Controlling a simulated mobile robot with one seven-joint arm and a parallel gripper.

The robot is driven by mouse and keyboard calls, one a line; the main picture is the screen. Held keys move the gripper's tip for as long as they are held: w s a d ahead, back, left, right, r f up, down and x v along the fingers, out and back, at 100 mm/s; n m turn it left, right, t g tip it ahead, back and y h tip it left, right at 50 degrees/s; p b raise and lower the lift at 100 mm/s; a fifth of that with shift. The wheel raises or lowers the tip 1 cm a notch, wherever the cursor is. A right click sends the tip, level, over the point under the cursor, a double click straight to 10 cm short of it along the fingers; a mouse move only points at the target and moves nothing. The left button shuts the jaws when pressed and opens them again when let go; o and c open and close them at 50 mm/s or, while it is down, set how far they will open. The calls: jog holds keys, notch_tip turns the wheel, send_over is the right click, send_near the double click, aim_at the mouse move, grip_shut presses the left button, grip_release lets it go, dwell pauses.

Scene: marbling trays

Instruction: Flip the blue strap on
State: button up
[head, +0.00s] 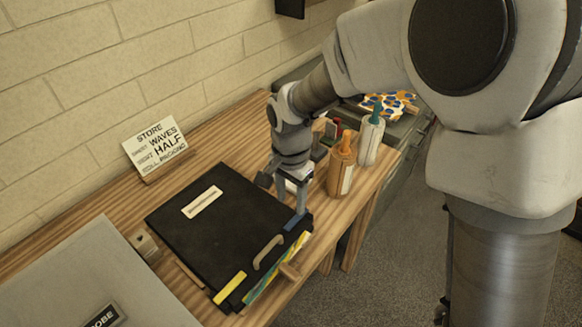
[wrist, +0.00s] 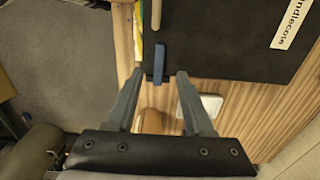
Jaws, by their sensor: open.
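The blue strap (head: 294,222) sits at the right corner of the black portfolio (head: 205,232) on the wooden table. In the wrist view the strap (wrist: 159,64) stands just beyond and between my fingertips, across the portfolio's edge. My gripper (head: 284,192) is open and empty, fingers pointing down by that corner. In the wrist view its two fingers (wrist: 160,76) are spread to either side of the strap; whether either touches it cannot be told. A yellow strap (head: 230,288) lies at the portfolio's front corner, and a tan handle (head: 268,251) is between the straps.
An orange bottle (head: 341,172) and a white bottle with a teal cap (head: 369,140) stand close to my gripper's right. A sign (head: 155,146) stands behind the portfolio. A grey case (head: 75,275) lies at front left. Coloured sheets (head: 270,275) poke from the portfolio's front edge.

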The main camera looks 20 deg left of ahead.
notch_tip(320, 180, up, 10)
dwell(0.3)
jog(key=shift+d, duration=0.1)
jog(key=s+d+r+n+t, duration=0.1)
jog(key=s+d+r+t, duration=0.1)
jog(key=d, duration=0.7)
jog(key=s+d+r+n+t, duration=0.1)
jog(key=s+d+r, duration=0.3)
jog(key=d, duration=0.5)
jog(key=s+d+r+n+t, duration=0.2)
jog(key=s+d, duration=0.3)
jog(key=d, duration=0.4)
jog(key=shift+s+r+n+t, duration=0.15)
jog(key=shift+r+n+t, duration=0.15)
jog(key=shift+r, duration=0.4)
